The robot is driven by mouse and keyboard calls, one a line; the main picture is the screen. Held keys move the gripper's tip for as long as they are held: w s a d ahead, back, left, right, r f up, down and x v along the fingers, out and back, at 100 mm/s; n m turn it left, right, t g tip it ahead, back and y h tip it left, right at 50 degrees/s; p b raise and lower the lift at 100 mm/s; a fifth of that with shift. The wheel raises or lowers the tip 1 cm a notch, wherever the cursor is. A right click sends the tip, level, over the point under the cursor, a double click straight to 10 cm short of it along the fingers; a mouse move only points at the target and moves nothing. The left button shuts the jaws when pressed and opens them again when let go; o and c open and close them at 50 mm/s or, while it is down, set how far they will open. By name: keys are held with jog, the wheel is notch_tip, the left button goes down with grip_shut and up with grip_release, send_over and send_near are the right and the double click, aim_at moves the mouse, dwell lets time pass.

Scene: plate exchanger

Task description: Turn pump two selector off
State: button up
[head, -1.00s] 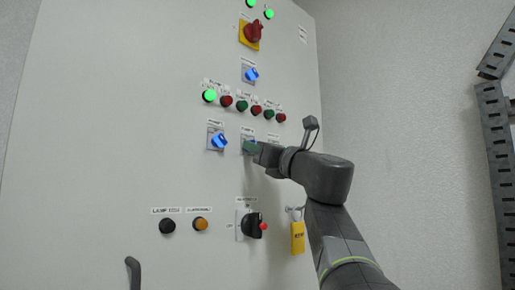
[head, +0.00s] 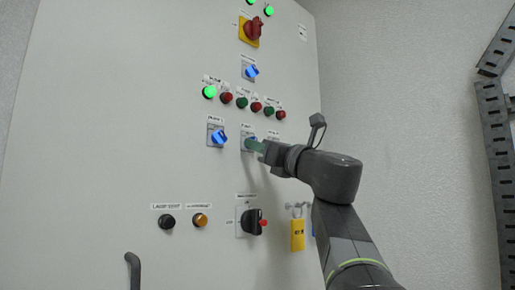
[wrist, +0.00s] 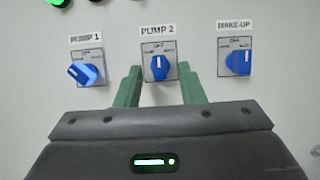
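The pump 2 selector (wrist: 158,67) is a blue knob on a grey square plate, under the label PUMP 2 in the wrist view. Its white mark stands upright, towards the OFF lettering at the top of the plate. In the head view the selector (head: 250,141) is partly hidden behind my green fingers. My gripper (wrist: 160,72) is open, with one green finger to each side of the knob and visible gaps between. It also shows at the panel in the head view (head: 255,145). I cannot tell how far the tips are from the plate.
The pump 1 selector (wrist: 87,72) is close on the left, its knob slanted. The make-up selector (wrist: 238,62) is close on the right, its knob turned sideways. Lamps and buttons (head: 242,102) sit above. A black rotary switch (head: 252,222) and a yellow padlock (head: 297,235) are below.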

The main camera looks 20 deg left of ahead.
jog(key=b+v, duration=0.3)
jog(key=v, duration=0.9)
jog(key=shift+a, duration=0.1)
jog(key=p+x, duration=0.4)
jog(key=x, duration=0.9)
jog(key=shift+a, duration=0.2)
jog(key=shift+w+d+r, duration=0.1)
